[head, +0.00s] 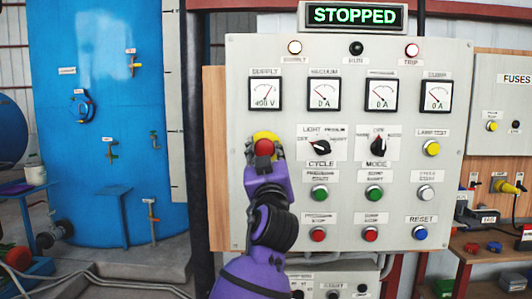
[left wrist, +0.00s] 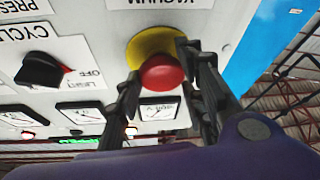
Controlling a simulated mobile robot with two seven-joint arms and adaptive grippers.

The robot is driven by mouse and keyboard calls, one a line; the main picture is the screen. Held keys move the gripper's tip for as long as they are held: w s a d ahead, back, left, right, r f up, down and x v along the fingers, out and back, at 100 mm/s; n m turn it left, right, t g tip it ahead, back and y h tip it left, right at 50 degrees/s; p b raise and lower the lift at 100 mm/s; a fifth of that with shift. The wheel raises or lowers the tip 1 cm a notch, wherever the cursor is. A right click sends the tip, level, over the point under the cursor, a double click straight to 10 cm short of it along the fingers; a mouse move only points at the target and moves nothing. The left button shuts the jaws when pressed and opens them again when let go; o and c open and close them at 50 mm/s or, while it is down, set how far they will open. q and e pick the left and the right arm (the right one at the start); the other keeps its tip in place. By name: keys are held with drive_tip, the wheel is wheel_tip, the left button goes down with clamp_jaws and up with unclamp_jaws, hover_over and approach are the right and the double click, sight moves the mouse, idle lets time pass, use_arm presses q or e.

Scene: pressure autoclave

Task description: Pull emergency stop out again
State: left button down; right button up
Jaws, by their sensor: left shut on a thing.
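The emergency stop is a red mushroom button (head: 264,147) on a yellow round base (head: 265,136), at the left of the grey control panel (head: 240,75). My purple left arm reaches up to it from below, and my left gripper (head: 264,151) is at the button. In the left wrist view, upside down, the red button (left wrist: 162,73) lies between the two dark fingers of my left gripper (left wrist: 160,76), in front of the yellow base (left wrist: 150,46). The fingers are shut on the button. Whether the button is pressed in or out is hard to tell. My right gripper is not in view.
A lit sign (head: 355,16) reads STOPPED above the panel. A blue tank (head: 95,150) stands to the left.

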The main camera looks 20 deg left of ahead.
use_arm(q)
drive_tip(key=shift+s+d, duration=0.3)
drive_tip(key=shift+s, duration=0.05)
drive_tip(key=c, duration=1.4)
unclamp_jaws()
drive_tip(key=shift+c, duration=0.2)
drive_tip(key=shift+o, duration=1.1)
drive_tip(key=shift+s+d+r, duration=0.1)
drive_tip(key=shift+s+d, duration=0.05)
